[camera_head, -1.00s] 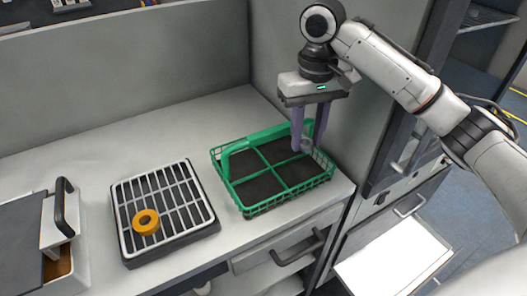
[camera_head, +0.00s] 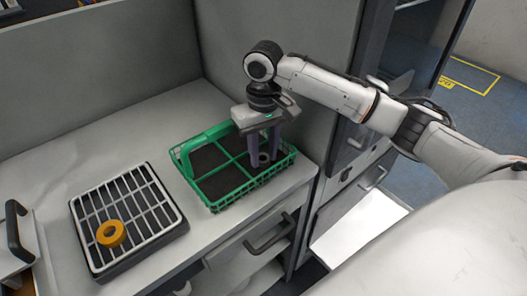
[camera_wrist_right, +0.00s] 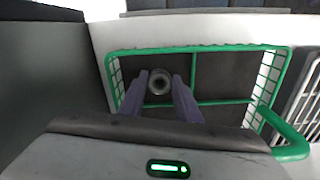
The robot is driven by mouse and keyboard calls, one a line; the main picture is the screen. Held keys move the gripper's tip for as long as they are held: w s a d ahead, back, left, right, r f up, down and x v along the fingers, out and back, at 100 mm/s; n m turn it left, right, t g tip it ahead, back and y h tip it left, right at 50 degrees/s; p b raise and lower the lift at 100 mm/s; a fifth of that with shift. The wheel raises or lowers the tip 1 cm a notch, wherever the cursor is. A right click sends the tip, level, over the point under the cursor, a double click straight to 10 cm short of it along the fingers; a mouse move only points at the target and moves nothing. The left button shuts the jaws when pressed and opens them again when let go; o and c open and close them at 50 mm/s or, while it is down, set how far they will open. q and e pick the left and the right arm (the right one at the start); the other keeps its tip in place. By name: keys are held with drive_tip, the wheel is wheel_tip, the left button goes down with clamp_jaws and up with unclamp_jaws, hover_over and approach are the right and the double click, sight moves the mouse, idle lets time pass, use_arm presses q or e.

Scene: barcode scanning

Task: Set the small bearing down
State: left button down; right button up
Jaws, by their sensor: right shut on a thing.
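The small bearing (camera_head: 264,158) is a grey metal ring held between the fingertips of my right gripper (camera_head: 263,152). In the right wrist view the bearing (camera_wrist_right: 159,83) shows between the two purple-grey fingers (camera_wrist_right: 158,95), with its hole facing the camera. The gripper points down into the green wire basket (camera_head: 213,209), over its right compartment with the dark floor. The same basket (camera_wrist_right: 230,48) fills much of the wrist view. I cannot tell whether the bearing touches the basket floor. My left gripper is not in view.
A box with a dark handle (camera_head: 17,232) stands at the far left. The basket's green handle (camera_head: 205,136) rises on its left side. Counter behind is clear.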

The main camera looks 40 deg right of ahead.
sight(264, 159)
drive_tip(key=o, duration=1.1)
drive_tip(key=shift+f, duration=0.15)
wheel_tip(264, 159, up, 12)
drive_tip(key=shift+r, duration=0.15)
